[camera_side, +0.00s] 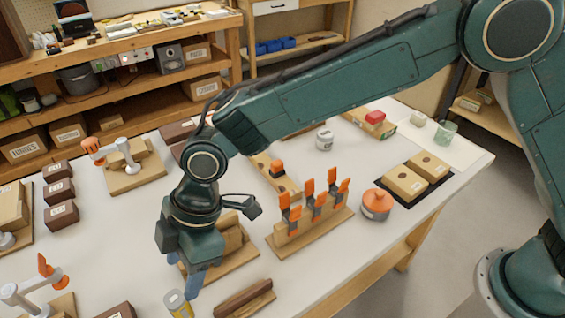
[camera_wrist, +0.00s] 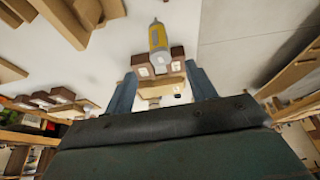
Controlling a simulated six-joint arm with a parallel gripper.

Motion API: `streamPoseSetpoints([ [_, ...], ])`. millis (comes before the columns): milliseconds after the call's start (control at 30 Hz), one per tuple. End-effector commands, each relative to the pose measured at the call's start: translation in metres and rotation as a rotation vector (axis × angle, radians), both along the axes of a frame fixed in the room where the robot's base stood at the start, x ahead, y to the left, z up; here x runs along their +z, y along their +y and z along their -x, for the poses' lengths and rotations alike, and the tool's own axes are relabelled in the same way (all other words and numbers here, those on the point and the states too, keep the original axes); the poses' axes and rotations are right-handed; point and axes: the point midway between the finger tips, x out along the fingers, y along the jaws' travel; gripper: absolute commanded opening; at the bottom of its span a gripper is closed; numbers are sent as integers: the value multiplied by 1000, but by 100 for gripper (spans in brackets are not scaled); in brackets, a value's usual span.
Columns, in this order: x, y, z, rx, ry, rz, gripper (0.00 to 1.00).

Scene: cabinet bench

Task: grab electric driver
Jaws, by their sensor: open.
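I cannot make out the electric driver for certain. A wooden rack (camera_side: 308,232) right of the gripper carries three upright orange-and-grey tools (camera_side: 315,203).
Wooden blocks on a board (camera_side: 230,240) lie close behind my gripper. A brown block (camera_side: 243,297) lies to its right. Dark labelled blocks (camera_side: 60,192) line the left; bare white tabletop lies between.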

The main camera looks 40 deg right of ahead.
Motion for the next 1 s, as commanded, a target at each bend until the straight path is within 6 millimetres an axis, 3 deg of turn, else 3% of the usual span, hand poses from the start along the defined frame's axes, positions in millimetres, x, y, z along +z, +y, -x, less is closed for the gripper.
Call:
streamPoseSetpoints([
  [333,-48,19,1,0,1,1,56],
  [800,-61,25,1,0,0,1,56],
  [1000,-78,31,1,0,1,2,56],
])
